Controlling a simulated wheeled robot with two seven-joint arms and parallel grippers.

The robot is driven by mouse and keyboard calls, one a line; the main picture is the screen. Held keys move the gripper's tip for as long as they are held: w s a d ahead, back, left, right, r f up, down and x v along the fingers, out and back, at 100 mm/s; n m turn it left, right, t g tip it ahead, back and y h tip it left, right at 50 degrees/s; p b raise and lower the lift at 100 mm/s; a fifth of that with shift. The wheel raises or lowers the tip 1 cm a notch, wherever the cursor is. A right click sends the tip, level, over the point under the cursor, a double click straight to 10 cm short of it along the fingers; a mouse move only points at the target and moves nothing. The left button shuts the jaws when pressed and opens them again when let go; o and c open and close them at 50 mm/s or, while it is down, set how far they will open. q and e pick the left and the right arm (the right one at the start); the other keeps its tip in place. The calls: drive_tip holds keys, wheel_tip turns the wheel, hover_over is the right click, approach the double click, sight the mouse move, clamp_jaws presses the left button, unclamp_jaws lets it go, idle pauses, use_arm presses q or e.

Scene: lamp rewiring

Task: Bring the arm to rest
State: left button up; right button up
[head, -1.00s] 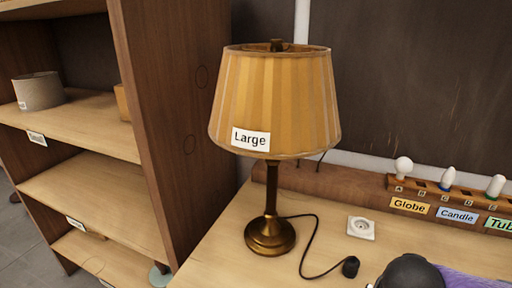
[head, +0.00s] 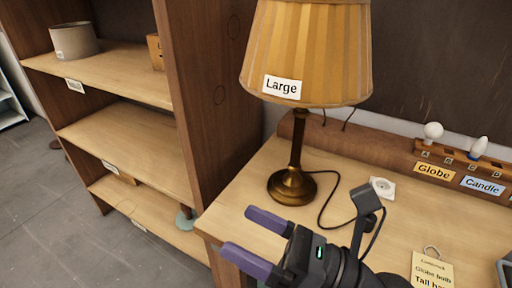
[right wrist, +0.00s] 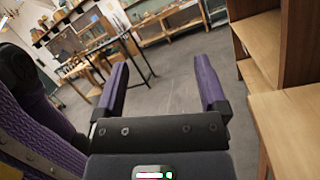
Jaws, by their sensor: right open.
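My right gripper (head: 246,233) is open and empty at the table's front left edge, its purple fingers pointing left. In the right wrist view its two fingers (right wrist: 162,85) are spread apart over the grey floor with nothing between them. The brass lamp (head: 292,185) stands upright on the table behind the gripper, apart from it. Its pleated yellow shade (head: 308,50) carries a label reading "Large". My left gripper is in neither view.
The wooden table (head: 240,205) has a bulb rack (head: 450,157) with a globe and a candle bulb, a wall socket plate (head: 382,187) and a tag (head: 432,272). A wooden shelf unit (head: 120,130) stands left. Open floor (right wrist: 180,130) lies beyond the fingers.

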drive_tip(key=w+d+m+t+h, duration=0.55)
drive_tip(key=m+t+h, duration=0.4)
drive_tip(key=m, duration=0.85)
drive_tip(key=d+f+m+g+h, duration=0.3)
drive_tip(key=d+f+m+h, duration=0.75)
drive_tip(key=m, duration=0.65)
drive_tip(key=s+f+m+g, duration=0.8)
drive_tip(key=s+f+g, duration=0.3)
drive_tip(key=s+f, duration=0.3)
drive_tip(key=s+f+g+b, duration=0.1)
drive_tip(key=s+f, duration=0.1)
drive_tip(key=f, duration=0.8)
drive_tip(key=s+f+g, duration=0.1)
drive_tip(key=s+f, duration=0.1)
drive_tip(key=f, duration=0.8)
drive_tip(key=s+d+f+g, duration=0.1)
drive_tip(key=s+d+f, duration=0.1)
drive_tip(key=s+f, duration=0.8)
drive_tip(key=s, duration=0.2)
drive_tip(key=shift+s+f+b, duration=0.2)
drive_tip(key=shift+s+b, duration=0.1)
drive_tip(key=shift+s, duration=0.1)
